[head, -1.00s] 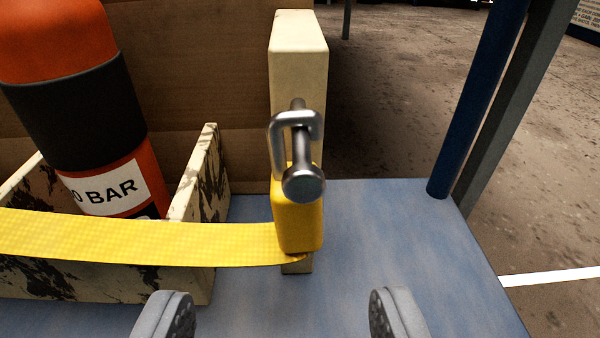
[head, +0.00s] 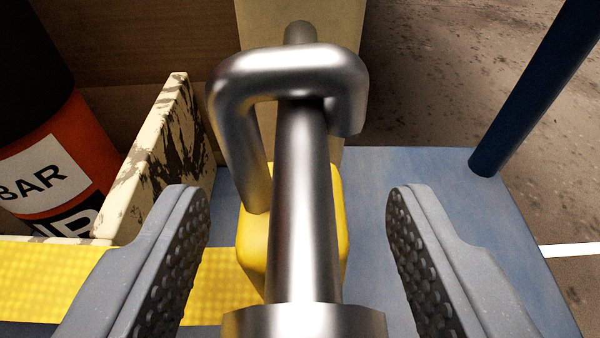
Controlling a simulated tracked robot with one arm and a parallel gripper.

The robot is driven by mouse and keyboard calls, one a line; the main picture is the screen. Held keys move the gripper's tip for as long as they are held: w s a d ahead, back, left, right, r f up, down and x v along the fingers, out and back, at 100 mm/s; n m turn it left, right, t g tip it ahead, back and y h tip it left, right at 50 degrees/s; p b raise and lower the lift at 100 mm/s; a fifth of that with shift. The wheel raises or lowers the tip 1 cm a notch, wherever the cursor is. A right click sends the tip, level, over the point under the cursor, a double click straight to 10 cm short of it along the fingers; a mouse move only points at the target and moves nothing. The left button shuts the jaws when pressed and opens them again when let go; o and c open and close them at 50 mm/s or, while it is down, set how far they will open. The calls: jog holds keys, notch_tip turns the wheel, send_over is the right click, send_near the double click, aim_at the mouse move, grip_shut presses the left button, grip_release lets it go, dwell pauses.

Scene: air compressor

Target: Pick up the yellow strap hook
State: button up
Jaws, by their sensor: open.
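The yellow strap hook (head: 254,241) is in the middle of the head view, with a yellow block at the end of the yellow strap (head: 215,280). Its bent metal hook (head: 290,70) loops over a metal peg (head: 303,200) that sticks out toward me from a cream post (head: 385,8). I cannot tell whether hook and peg touch. My gripper (head: 299,205) is open, one finger on each side of the peg and the yellow block, with gaps on both sides. The peg's wide front end hides part of the yellow block.
A red and black cylinder (head: 85,140) stands at the left behind a worn cream board (head: 165,160). A blue surface (head: 415,175) lies below. A blue pole (head: 535,85) rises at the right, with brown floor beyond.

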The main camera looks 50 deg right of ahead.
grip_shut()
jog(key=shift+r, duration=0.15)
